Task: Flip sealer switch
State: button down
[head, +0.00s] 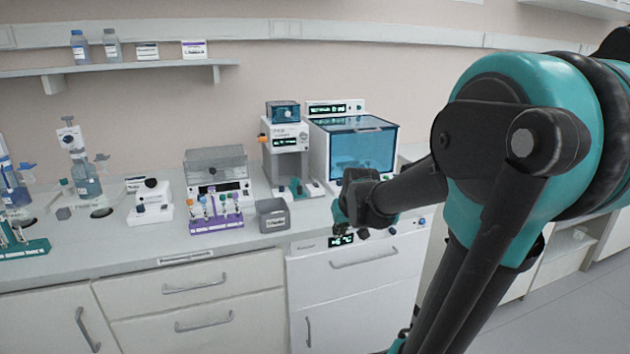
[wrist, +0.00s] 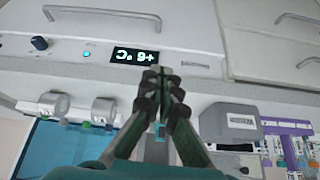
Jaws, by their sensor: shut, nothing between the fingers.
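My gripper (head: 345,222) is shut and empty, in front of the bench's front edge near the undercounter unit's display. In the wrist view the shut fingertips (wrist: 160,75) lie just below the green +6 °C display (wrist: 134,56), in an upside-down view. A tall white machine (head: 286,150) with a blue top box stands on the bench behind the gripper, and it may be the sealer. A white machine with a blue clear lid (head: 360,150) stands to its right, its lower front partly hidden by my arm. I cannot make out which part is the sealer's switch.
A grey box (head: 272,214) and a purple tube rack (head: 216,222) stand left of the gripper on the bench. Bottles and small devices fill the bench's left side.

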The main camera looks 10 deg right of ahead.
jog(key=w+r+t, duration=0.1)
jog(key=w+r, duration=0.3)
jog(key=w, duration=0.3)
jog(key=w+r, duration=0.5)
jog(key=w, duration=0.3)
jog(key=w+r+n+t+y, duration=0.1)
jog(key=w+r, duration=0.4)
jog(key=w, duration=0.3)
jog(key=shift+w+a+r+t, duration=0.25)
jog(key=shift+a+t, duration=0.05)
jog(key=shift+a, duration=0.05)
send_over(315, 184)
jog(key=s, duration=0.3)
jog(key=f, duration=0.7)
jog(key=shift+s+d, duration=0.15)
jog(key=shift+d, duration=0.2)
notch_tip(315, 184, down, 3)
jog(key=shift+f, duration=0.6)
